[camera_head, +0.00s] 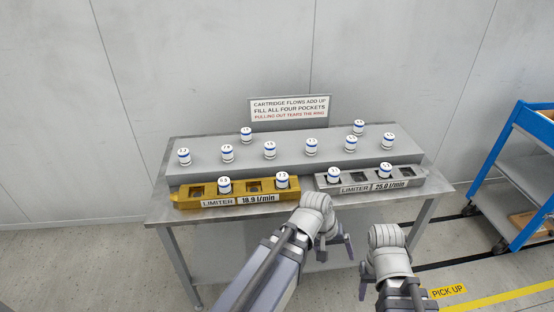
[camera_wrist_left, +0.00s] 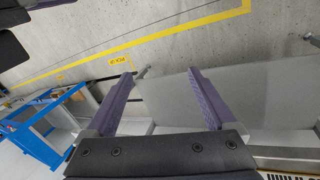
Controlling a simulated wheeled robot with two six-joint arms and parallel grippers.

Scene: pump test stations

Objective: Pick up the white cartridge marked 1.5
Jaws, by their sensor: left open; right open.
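Several small white cartridges with blue bands stand upright on the raised grey shelf of the bench, among them a back-left one (camera_head: 246,134), a far-left one (camera_head: 184,157) and a far-right one (camera_head: 389,141). Their markings are too small to read surely, so I cannot tell which is 1.5. My left gripper (camera_head: 335,248) is open and empty in front of the bench, below the grey limiter block. In the left wrist view its open fingers (camera_wrist_left: 160,74) have nothing between them. My right gripper (camera_head: 385,282) is lower and further right, empty and away from the cartridges.
A yellow limiter block (camera_head: 240,199) marked 18.9 l/min and a grey one (camera_head: 370,188) marked 25.0 l/min sit along the bench front, each with two cartridges and two empty pockets. A sign (camera_head: 290,109) stands behind. A blue-framed cart (camera_head: 505,150) is at right.

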